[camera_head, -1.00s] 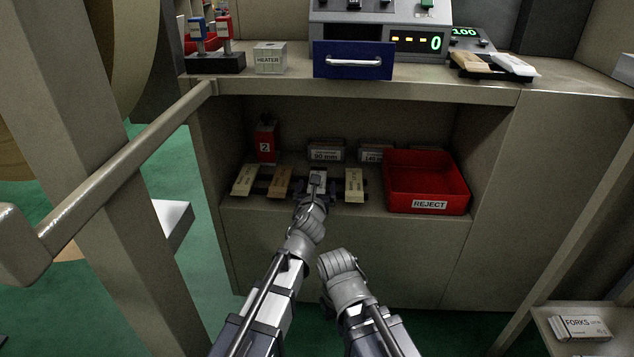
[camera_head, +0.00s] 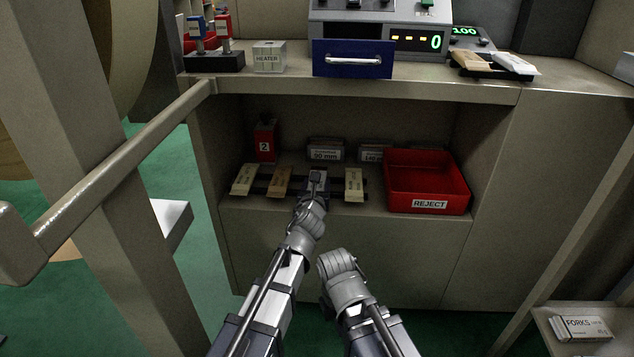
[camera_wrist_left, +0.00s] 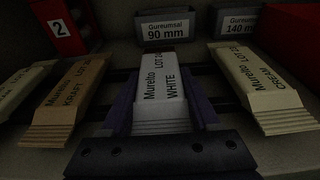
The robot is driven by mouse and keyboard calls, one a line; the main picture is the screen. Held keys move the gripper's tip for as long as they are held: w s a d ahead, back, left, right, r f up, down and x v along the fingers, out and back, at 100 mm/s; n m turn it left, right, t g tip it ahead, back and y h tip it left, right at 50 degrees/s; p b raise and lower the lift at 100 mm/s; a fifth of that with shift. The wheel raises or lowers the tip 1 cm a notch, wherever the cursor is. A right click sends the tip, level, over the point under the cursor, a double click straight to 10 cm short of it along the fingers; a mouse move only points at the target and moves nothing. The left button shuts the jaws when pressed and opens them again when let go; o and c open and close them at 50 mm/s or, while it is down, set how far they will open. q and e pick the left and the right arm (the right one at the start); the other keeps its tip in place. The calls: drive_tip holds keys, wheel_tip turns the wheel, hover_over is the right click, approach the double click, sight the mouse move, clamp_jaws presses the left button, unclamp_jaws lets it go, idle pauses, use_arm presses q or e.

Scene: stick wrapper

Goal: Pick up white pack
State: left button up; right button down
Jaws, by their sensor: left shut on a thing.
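The white pack (camera_wrist_left: 162,95), labelled "Murelto WHITE", lies between the two dark fingers of my left gripper (camera_wrist_left: 160,110) in the left wrist view. The fingers are shut on its sides. In the head view my left gripper (camera_head: 317,180) reaches onto the low shelf and mostly hides the pack. Whether the pack is clear of its rack cannot be told. My right gripper (camera_head: 342,268) is in front of the cabinet, below the shelf; its fingers cannot be made out.
A kraft pack (camera_head: 279,182) and a cream pack (camera_head: 354,184) flank the white one; another pale pack (camera_head: 244,180) lies far left. The red reject bin (camera_head: 428,204) is at right. Label boxes (camera_head: 325,150) and a red block (camera_head: 265,141) stand behind. The counter (camera_head: 290,88) overhangs the shelf.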

use_arm(q)
drive_tip(key=shift+c, duration=0.9)
drive_tip(key=shift+r, duration=0.15)
wheel_tip(320, 180, up, 10)
drive_tip(key=p, duration=1)
drive_tip(key=shift+s+f, duration=0.1)
drive_tip(key=shift+f, duration=0.1)
